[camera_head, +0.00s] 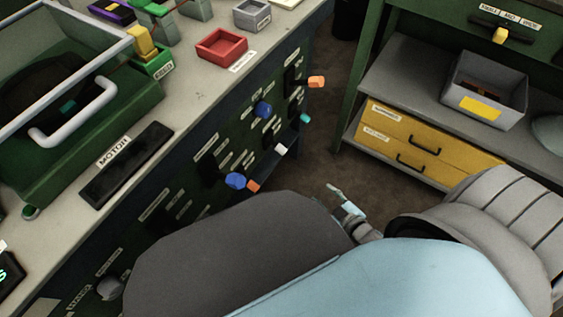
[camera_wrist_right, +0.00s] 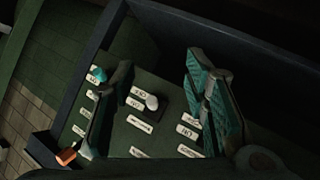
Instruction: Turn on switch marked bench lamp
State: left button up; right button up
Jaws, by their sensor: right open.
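The dark front panel (camera_head: 214,165) of the bench carries several coloured switches with small white labels; I cannot read which is marked bench lamp. In the head view they include a white switch (camera_head: 281,149), blue ones (camera_head: 263,109), orange ones (camera_head: 316,82) and a teal one (camera_head: 305,118). My right gripper (camera_head: 342,197) is mostly hidden behind my own arm. In the right wrist view my right gripper (camera_wrist_right: 158,62) is open and empty, with a white switch (camera_wrist_right: 152,102) seen between its fingers, apparently apart from them. My left gripper is not in view.
In the wrist view, teal (camera_wrist_right: 98,74) and orange (camera_wrist_right: 66,156) switches lie left of the fingers. A shelf unit (camera_head: 390,85) with yellow drawers (camera_head: 430,145) and a grey bin (camera_head: 484,88) stands to the right. Floor (camera_head: 315,160) shows between it and the bench.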

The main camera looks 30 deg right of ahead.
aim_at(281, 149)
pick_arm(q)
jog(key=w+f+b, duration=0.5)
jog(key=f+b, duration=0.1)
jog(key=b, duration=0.1)
pick_arm(e)
jog(key=w+a+r+n+t+y+b, duration=0.1)
jog(key=w, duration=0.5)
jog(key=w+a+r+n+t+y+b, duration=0.1)
jog(key=w+a+n+t, duration=0.1)
jog(key=w, duration=0.4)
jog(key=w+a+r+n+t+y+b, duration=0.1)
jog(key=w+a+r+t, duration=0.1)
jog(key=w, duration=0.5)
jog(key=shift+a+r+n, duration=0.1)
jog(key=shift+a+n, duration=0.15)
jog(key=shift+n, duration=0.05)
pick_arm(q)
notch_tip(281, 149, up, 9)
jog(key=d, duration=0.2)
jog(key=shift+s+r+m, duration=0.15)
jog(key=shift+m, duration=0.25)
pick_arm(e)
jog(key=shift+w+a+r, duration=0.1)
jog(key=shift+w, duration=0.3)
grip_shut()
